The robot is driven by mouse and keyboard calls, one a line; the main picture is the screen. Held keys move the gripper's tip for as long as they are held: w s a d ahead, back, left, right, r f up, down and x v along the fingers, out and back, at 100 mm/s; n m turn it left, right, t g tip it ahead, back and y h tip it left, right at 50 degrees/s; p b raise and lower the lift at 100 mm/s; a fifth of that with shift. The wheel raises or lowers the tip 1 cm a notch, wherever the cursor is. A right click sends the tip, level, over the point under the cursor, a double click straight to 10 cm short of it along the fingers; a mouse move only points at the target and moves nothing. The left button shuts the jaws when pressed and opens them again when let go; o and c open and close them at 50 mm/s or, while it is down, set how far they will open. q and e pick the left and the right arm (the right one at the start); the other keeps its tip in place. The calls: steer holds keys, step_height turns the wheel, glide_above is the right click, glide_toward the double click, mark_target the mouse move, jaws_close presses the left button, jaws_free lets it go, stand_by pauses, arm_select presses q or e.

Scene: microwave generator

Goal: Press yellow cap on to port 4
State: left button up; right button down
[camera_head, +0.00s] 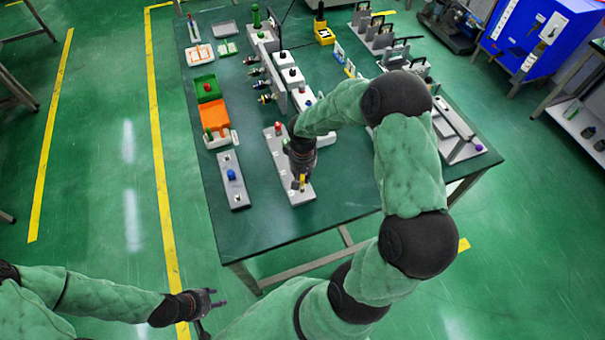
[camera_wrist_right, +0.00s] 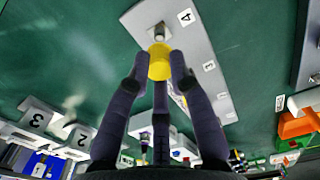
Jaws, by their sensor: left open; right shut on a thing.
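The grey port strip (camera_head: 284,165) lies on the green table, with a red cap (camera_head: 277,128) at its far end. My right gripper (camera_head: 300,182) is over the strip's near end, shut on the yellow cap (camera_head: 303,179). In the right wrist view the yellow cap (camera_wrist_right: 160,64) sits between the fingertips (camera_wrist_right: 159,70). Port 4 (camera_wrist_right: 160,30), a metal fitting beside the label "4" (camera_wrist_right: 186,16), shows just beyond the cap. I cannot tell whether cap and port touch. My left gripper (camera_head: 213,300) is open and empty, low and away from the table.
A small grey plate with a blue knob (camera_head: 231,174) lies left of the strip. Green and orange trays (camera_head: 213,114) are behind it. Grey blocks with black knobs (camera_head: 291,76) stand beyond the strip. The table's near left corner (camera_head: 240,240) is clear.

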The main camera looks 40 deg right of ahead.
mark_target(302, 178)
steer(key=shift+f+b, duration=1.05)
steer(key=shift+f, duration=0.85)
steer(key=shift+b, duration=0.35)
stand_by(0.8)
steer(key=shift+f+b, duration=0.5)
steer(key=c, duration=1)
jaws_free()
steer(key=shift+c, duration=0.2)
steer(key=shift+r, duration=0.15)
step_height(302, 178, up, 12)
steer(key=shift+f, duration=0.1)
